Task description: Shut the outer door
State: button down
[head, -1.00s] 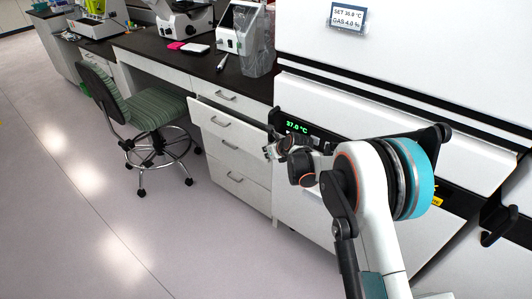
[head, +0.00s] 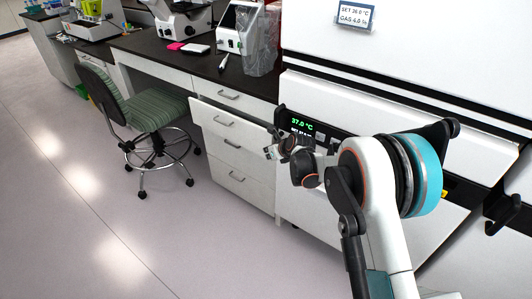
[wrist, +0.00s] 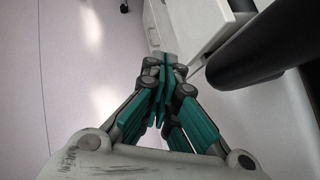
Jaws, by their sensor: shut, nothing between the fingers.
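The white incubator has a black display strip (head: 301,124) reading 37.0 °C. A large white front panel (head: 312,208), which looks like the outer door, lies below it, partly behind my arm. I cannot tell how far it stands open. A black bar end (head: 451,128) shows at the panel's right. My gripper (head: 271,152) is at the panel's left side, near the display strip and drawers; I cannot tell whether it touches. In the wrist view my gripper (wrist: 165,66) is shut and empty, with a thick black bar (wrist: 262,42) close at its right.
A green striped chair (head: 158,108) stands by the dark bench (head: 140,45). A second unit's white front (head: 420,50) is above. Floor at left is clear.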

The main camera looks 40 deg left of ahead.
jog(key=s+r+p, duration=0.3)
jog(key=s+r, duration=0.3)
jog(key=s, duration=0.2)
jog(key=shift+s+r+p, duration=0.3)
jog(key=shift+r, duration=0.05)
